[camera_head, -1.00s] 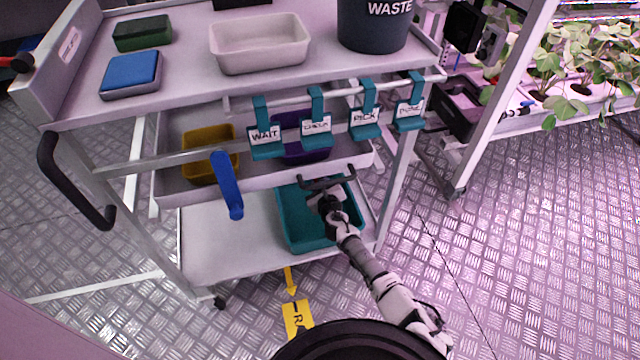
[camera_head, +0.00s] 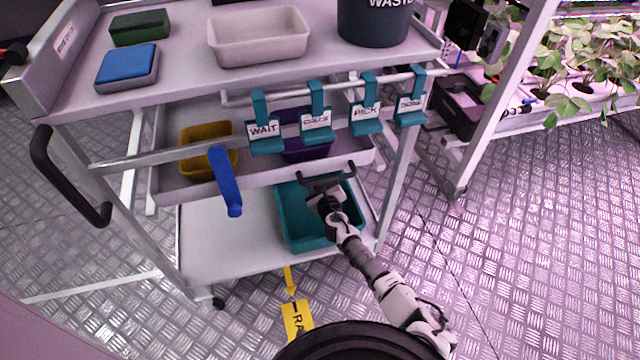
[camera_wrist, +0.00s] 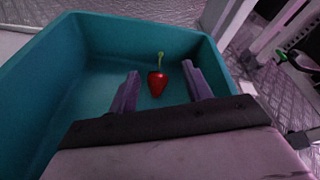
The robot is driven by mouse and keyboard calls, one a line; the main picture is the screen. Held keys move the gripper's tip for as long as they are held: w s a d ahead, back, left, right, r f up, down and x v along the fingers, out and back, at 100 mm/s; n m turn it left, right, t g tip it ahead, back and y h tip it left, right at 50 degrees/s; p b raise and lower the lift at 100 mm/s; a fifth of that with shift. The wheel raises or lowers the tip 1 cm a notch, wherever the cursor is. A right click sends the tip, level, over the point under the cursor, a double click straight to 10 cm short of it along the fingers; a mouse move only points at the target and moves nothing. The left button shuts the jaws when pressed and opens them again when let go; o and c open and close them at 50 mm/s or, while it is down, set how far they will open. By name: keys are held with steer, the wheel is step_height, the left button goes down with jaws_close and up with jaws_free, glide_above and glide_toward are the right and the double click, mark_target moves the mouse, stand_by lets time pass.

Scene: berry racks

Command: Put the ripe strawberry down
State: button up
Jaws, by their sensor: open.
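The ripe strawberry (camera_wrist: 157,84) is red with a green stem and shows in the wrist view inside the teal bin, between and beyond my fingertips. A gap shows on both sides of it. My gripper (camera_wrist: 160,88) is open, its two fingers apart over the bin. In the head view my gripper (camera_head: 326,174) is over the teal bin (camera_head: 290,225) on the cart's bottom shelf. The strawberry is not visible in the head view.
The cart's middle shelf, just above, holds a yellow bin (camera_head: 190,165) and a purple bin (camera_head: 300,150). Hanging teal tags (camera_head: 265,132) and a blue handle (camera_head: 226,180) are near. The bottom shelf (camera_head: 225,245) is clear left of the teal bin.

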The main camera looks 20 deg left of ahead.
steer(key=shift+r, duration=0.1)
steer(key=shift+r+p, duration=0.25)
steer(key=shift+p, duration=0.2)
steer(key=p+v, duration=0.3)
steer(key=v, duration=0.4)
steer(key=shift+s+d+r, duration=0.15)
steer(key=shift+s+r, duration=0.1)
